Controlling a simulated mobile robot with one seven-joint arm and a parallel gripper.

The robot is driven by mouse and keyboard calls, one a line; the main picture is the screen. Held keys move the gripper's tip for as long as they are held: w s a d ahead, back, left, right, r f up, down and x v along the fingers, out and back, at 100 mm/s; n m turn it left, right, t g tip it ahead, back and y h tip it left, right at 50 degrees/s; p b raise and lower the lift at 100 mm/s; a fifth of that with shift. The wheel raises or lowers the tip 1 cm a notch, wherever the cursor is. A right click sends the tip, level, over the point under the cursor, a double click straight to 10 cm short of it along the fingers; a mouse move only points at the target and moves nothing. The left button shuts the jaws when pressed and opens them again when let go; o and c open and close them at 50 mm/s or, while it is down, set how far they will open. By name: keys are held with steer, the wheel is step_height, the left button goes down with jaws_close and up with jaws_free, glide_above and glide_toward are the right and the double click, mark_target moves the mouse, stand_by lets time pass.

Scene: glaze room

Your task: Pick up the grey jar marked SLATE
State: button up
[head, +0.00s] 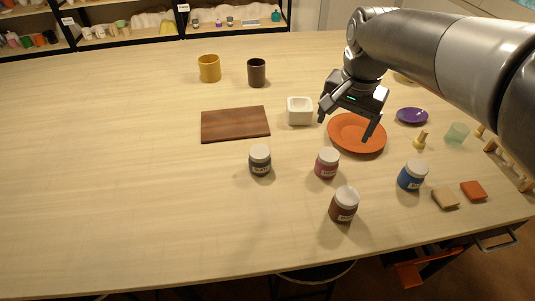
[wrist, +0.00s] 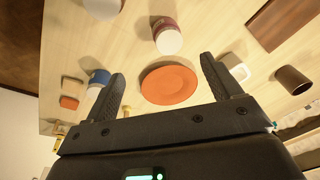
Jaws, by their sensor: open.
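The dark grey jar (head: 260,161) with a pale lid stands upright on the table in the head view, left of the other jars. Its label is too small to read. What may be its pale lid (wrist: 228,5) shows at the top edge of the wrist view, mostly cut off. My gripper (head: 345,128) is open and empty above the orange plate, to the right of and farther back than the grey jar. In the wrist view its two fingers (wrist: 161,72) are spread apart with nothing between them.
A wooden board (head: 235,124), a white square bowl (head: 300,111) and an orange plate (head: 340,142) lie behind. The table's left and front left are clear.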

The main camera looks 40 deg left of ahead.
steer(key=g+h, duration=0.1)
glide_toward(260, 150)
steer(key=shift+w+d+f, duration=0.2)
steer(key=shift+w+d, duration=0.15)
steer(key=shift+d, duration=0.2)
steer(key=shift+a+f, duration=0.15)
steer(key=shift+f, duration=0.2)
step_height(260, 150, down, 5)
steer(key=shift+s+f, duration=0.1)
steer(key=f, duration=0.5)
steer(key=shift+s+a, duration=0.15)
steer(key=shift+a, duration=0.2)
steer(key=c, duration=1.2)
